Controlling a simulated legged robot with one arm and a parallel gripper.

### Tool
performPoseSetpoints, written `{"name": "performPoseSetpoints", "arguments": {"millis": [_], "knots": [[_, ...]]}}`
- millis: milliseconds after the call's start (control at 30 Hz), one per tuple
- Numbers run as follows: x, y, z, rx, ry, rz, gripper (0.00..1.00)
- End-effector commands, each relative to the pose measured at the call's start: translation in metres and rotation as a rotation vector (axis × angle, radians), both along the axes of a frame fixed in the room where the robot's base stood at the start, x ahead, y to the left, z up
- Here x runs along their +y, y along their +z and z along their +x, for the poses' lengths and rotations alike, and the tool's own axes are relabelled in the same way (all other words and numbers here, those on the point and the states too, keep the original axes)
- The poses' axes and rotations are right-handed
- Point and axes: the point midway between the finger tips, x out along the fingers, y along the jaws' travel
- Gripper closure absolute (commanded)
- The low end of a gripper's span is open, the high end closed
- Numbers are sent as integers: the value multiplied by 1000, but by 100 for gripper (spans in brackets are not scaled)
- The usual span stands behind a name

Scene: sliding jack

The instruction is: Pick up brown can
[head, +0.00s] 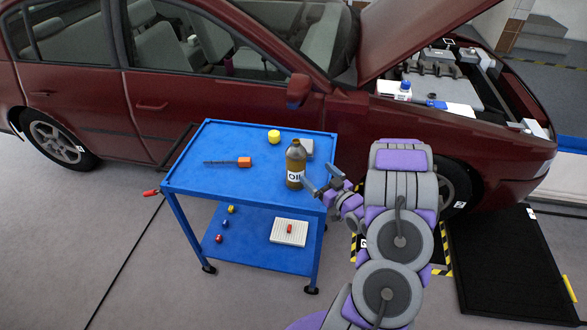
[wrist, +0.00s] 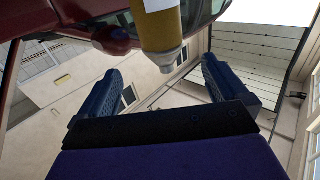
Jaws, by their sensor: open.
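The brown can (head: 296,163), with a white "OIL" label, stands upright on the top of the blue cart near its right edge. My gripper (head: 320,178) is open just to the right of the can, its fingers pointing toward it. In the wrist view the can (wrist: 160,28) shows upside down at the top centre, with its grey cap end downward. It lies in line with the gap between my two spread fingers, ahead of the fingertips. Its far end is cut off by the frame.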

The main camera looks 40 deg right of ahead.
Motion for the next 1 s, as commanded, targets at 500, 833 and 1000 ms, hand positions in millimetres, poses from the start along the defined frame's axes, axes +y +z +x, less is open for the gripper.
{"name": "performPoseSetpoints", "arguments": {"millis": [500,833,1000], "knots": [[-3,-2,86,2,2,0,0],[-3,-5,115,0,2,-2,0],[-4,-6,137,4,1,-1,0]]}}
